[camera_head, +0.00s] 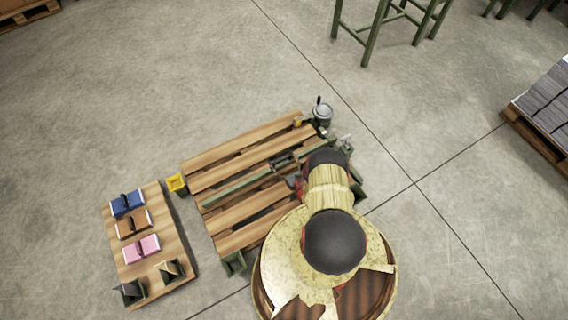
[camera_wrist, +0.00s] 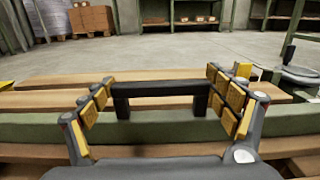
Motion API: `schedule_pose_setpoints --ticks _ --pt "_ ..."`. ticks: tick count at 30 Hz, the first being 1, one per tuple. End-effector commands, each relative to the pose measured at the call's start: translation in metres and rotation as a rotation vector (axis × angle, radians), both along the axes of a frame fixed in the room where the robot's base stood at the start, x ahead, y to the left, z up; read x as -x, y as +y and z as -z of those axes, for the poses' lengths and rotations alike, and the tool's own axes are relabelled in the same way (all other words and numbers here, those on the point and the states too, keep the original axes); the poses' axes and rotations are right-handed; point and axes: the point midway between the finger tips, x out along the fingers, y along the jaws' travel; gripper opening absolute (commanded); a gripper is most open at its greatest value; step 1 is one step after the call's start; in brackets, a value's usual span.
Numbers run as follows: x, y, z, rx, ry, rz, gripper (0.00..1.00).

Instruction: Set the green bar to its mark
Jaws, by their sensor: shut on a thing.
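The green bar (camera_head: 240,184) lies slantwise across the slatted wooden pallet. In the wrist view the green bar (camera_wrist: 40,129) runs from side to side beneath my fingers. A black bridge-shaped handle (camera_wrist: 160,89) stands up from it. My gripper (camera_wrist: 161,80) is shut on this handle, with yellow pads at both its ends. In the head view my gripper (camera_head: 291,172) is partly hidden by my arm, near the bar's middle. I cannot tell whether the bar touches the slats or which spot is its mark.
The pallet (camera_head: 222,172) has a yellow block (camera_head: 176,183) at its left corner and a metal pot (camera_head: 322,112) at its far right. A wooden board (camera_head: 172,221) with blue, brown and pink bundles lies left. A green-legged stand (camera_head: 372,35) is behind. Floor between is clear.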

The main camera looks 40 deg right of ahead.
Motion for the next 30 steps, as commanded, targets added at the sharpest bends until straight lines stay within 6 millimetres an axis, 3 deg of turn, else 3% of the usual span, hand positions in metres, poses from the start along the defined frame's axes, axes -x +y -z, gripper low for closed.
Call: schedule_pose_setpoints --ticks 3,9,23,24,30 --pt "-0.024 -0.004 0.001 0.002 0.0 -0.005 0.42" --pt "-0.049 -0.011 0.001 0.001 0.001 -0.002 0.42" --pt "-0.057 -0.013 0.001 0.001 0.002 -0.001 0.42" --pt "-0.056 -0.013 0.001 0.001 0.002 -0.001 0.88" --pt "-0.056 -0.013 0.001 0.001 0.002 -0.001 1.0"
